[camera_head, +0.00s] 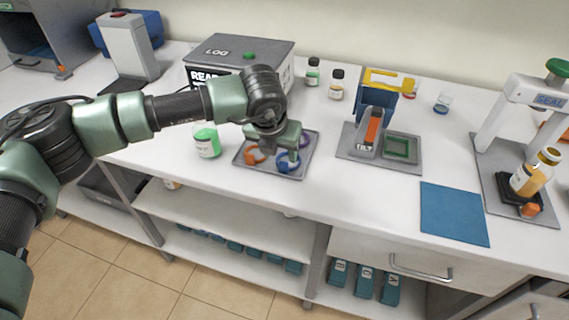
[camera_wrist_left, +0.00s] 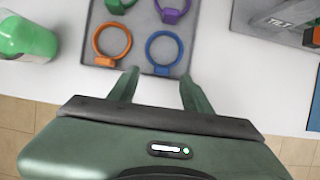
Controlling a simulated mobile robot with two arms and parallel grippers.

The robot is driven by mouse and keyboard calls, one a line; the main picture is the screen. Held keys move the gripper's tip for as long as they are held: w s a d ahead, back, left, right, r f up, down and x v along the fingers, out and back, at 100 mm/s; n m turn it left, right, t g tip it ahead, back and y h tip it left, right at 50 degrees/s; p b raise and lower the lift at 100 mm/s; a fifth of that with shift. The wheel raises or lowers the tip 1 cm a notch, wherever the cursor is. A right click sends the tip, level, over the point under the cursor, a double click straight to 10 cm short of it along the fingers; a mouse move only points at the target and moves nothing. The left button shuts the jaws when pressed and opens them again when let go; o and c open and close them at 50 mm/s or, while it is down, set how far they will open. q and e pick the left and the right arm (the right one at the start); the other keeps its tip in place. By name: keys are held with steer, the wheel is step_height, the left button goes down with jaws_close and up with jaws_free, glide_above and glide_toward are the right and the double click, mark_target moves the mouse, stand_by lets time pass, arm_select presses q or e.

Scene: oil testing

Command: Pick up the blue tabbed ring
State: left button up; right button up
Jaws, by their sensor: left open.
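The blue tabbed ring (camera_head: 287,165) lies on a grey tray (camera_head: 307,160). In the left wrist view the blue ring (camera_wrist_left: 180,48) is at the front right of the tray, with its tab on the side facing my gripper. My left gripper (camera_wrist_left: 158,76) is open and empty, its two fingertips just short of the ring and on either side of the tab in the picture. In the head view the wrist hangs over the tray and partly hides it. I cannot tell the exact height of the fingertips. My right gripper is in neither view.
An orange ring (camera_wrist_left: 97,40) lies left of the blue one, with a purple ring (camera_wrist_left: 180,12) and a green ring (camera_wrist_left: 119,4) behind. A green-filled jar (camera_head: 207,143) stands left of the tray. A tilt stand (camera_head: 378,150) is to the right. A blue mat (camera_head: 454,213) lies further right.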

mark_target(284, 162)
arm_select(q)
steer(key=p+x, duration=0.2)
steer(key=x, duration=0.3)
steer(key=shift+w+d+f+p, duration=0.15)
steer(key=shift+d+f+p, duration=0.05)
steer(key=shift+p, duration=0.1)
steer(key=shift+w+f, duration=0.2)
steer(key=shift+f, duration=0.3)
steer(key=shift+s, duration=0.15)
jaws_close()
